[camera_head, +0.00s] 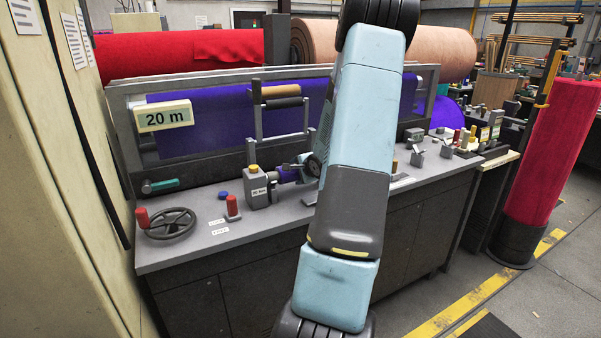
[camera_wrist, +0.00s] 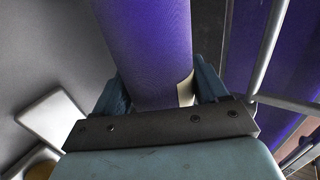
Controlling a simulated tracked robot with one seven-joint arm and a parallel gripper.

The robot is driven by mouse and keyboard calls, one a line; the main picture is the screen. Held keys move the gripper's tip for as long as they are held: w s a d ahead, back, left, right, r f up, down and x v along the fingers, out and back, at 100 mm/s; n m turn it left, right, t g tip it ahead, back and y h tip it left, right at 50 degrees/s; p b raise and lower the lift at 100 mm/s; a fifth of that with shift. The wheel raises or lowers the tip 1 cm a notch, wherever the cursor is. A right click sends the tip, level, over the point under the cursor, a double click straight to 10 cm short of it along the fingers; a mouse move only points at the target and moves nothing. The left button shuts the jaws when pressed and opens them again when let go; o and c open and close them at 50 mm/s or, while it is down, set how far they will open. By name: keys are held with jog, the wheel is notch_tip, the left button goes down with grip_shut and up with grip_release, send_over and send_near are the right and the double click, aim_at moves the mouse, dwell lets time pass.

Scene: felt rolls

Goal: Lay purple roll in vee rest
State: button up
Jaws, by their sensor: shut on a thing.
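The purple roll (camera_wrist: 150,45) sits between the two fingers of my gripper (camera_wrist: 158,88) in the wrist view, with its far end running out of the top of the picture. A pale tab or label shows at its right side. In the head view a short piece of the purple roll (camera_head: 286,174) shows beside my gripper (camera_head: 303,167), above the bench and just right of a grey box. My arm hides much of this area. Small grey stands (camera_head: 417,157) at the bench's right may include the vee rest; I cannot tell for sure.
The grey box (camera_head: 258,188) with a yellow knob stands close left of the roll. A handwheel (camera_head: 170,224) and a red-handled lever (camera_head: 232,207) are farther left. Bare bench top (camera_head: 285,210) lies in front.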

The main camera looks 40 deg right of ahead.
jog(key=shift+r, duration=0.7)
dwell(1.0)
jog(key=shift+r, duration=1.15)
dwell(0.3)
jog(key=shift+r, duration=1.6)
